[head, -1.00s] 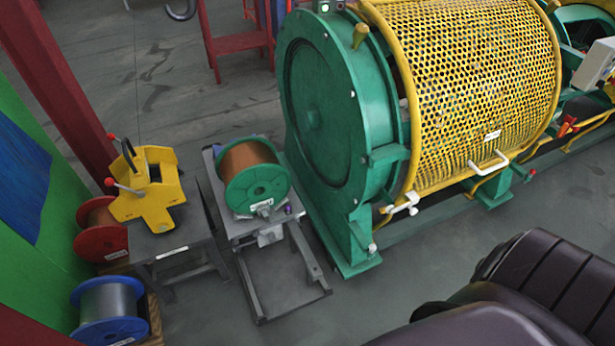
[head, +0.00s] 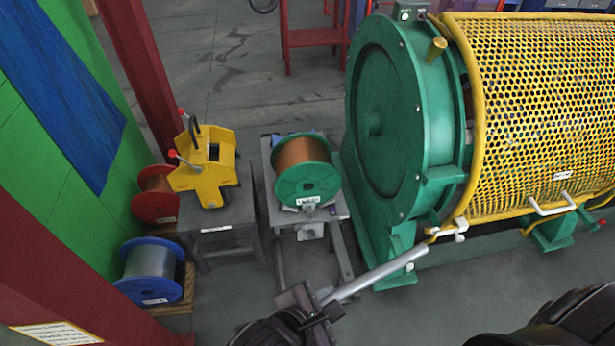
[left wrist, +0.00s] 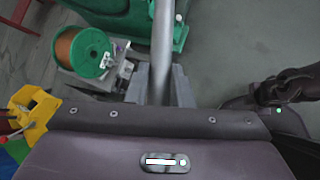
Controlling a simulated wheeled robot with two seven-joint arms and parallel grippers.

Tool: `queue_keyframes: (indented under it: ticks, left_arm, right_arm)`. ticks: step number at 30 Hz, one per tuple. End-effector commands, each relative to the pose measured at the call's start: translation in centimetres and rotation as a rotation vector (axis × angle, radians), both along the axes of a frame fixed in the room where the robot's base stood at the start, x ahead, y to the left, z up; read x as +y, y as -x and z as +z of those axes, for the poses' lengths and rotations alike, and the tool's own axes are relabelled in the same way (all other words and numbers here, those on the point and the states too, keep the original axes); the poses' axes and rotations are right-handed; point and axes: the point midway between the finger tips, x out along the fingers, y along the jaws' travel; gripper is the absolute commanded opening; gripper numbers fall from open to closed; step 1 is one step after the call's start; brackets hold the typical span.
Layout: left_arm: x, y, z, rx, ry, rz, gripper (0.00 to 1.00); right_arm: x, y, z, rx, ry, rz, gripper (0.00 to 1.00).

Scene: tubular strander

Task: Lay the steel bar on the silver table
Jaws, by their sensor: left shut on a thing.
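The steel bar (head: 375,275) is a straight grey rod. My left gripper (head: 318,303) is shut on its near end, and the bar points up and right across the front of the green machine's base. In the left wrist view the bar (left wrist: 162,50) runs up from between the jaws (left wrist: 160,88). A silver-grey table (head: 343,207) holds a copper-wire spool with green flanges; it stands behind and left of the bar. It also shows in the left wrist view (left wrist: 133,88).
A green machine (head: 395,120) with a yellow perforated guard (head: 540,110) stands to the right. A grey table (head: 215,217) with a yellow device (head: 208,175) stands left of the spool table. Red (head: 155,195) and blue (head: 150,270) spools stand at far left.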

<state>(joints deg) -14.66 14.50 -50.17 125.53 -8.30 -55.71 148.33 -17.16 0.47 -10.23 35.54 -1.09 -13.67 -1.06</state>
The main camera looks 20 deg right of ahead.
Motion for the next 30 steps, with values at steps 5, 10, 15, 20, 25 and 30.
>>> queue_keyframes:
  ticks: [5,10,15,20,25,30]
  left_arm:
    - [6.4,-7.5,1.9,-0.001,0.011,0.263,0.0]
    - [13.9,-13.1,4.1,-0.005,0.01,0.515,0.0]
    - [21.9,-16.7,6.6,-0.014,0.004,0.76,0.0]
    - [27.6,-17.9,8.5,-0.018,-0.004,0.927,0.0]
    - [30.4,-18.2,9.4,-0.01,-0.001,1.016,0.0]
    - [31.2,-18.2,9.6,-0.006,0.002,1.043,0.0]
  right_arm:
    - [-1.3,0.0,-0.5,-0.004,0.018,0.004,0.46]
    - [-2.6,-0.1,-1.0,-0.009,0.036,0.009,0.46]
    - [-4.0,-0.1,-1.4,-0.013,0.055,0.012,0.46]
    - [-4.8,-0.2,-1.6,-0.016,0.067,0.015,0.46]
    - [-5.3,-0.2,-1.7,-0.019,0.072,0.016,0.46]
    - [-5.4,-0.2,-1.7,-0.019,0.075,0.017,0.46]
